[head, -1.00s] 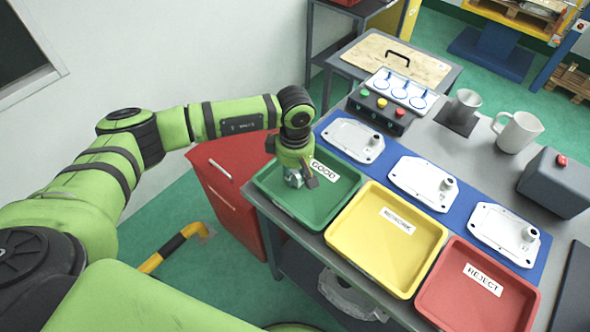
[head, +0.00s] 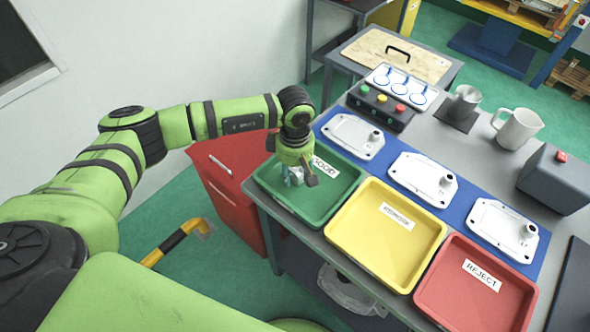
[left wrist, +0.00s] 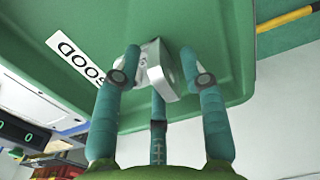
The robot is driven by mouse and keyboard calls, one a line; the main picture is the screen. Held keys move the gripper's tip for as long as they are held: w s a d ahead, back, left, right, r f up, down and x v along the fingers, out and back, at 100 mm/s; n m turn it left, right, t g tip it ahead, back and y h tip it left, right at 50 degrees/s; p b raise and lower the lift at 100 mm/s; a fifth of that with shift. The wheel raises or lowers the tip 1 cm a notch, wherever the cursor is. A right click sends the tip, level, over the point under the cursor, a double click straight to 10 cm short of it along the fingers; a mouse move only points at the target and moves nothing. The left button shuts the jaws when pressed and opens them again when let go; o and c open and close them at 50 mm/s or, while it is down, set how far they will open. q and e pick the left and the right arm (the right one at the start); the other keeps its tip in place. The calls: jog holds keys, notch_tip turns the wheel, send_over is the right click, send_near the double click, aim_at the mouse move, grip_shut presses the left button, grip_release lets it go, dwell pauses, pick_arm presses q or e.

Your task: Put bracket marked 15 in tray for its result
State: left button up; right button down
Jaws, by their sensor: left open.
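The green tray labelled GOOD (head: 335,190) is at the left of a row, beside the yellow REWORK tray (head: 372,250) and the red REJECT tray (head: 462,305). My left gripper (head: 298,180) points down into the green tray. In the left wrist view its teal fingers (left wrist: 160,62) are spread open around a small grey metal bracket (left wrist: 161,72). The bracket is inside the green tray, seemingly on its floor. I cannot tell whether any finger touches it. No number on it is readable. My right gripper is out of view.
Three white castings (head: 423,180) lie on a blue mat behind the trays. A box with coloured buttons (head: 381,104), a metal cup (head: 464,101), a white jug (head: 518,130) and a grey box (head: 555,181) stand behind. A red bin (head: 228,190) is left of the bench.

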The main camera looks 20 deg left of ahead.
aim_at(295, 169)
pick_arm(q)
notch_tip(295, 169, up, 11)
jog(key=b, duration=0.4)
jog(key=shift+f, duration=0.1)
jog(key=shift+r, duration=0.65)
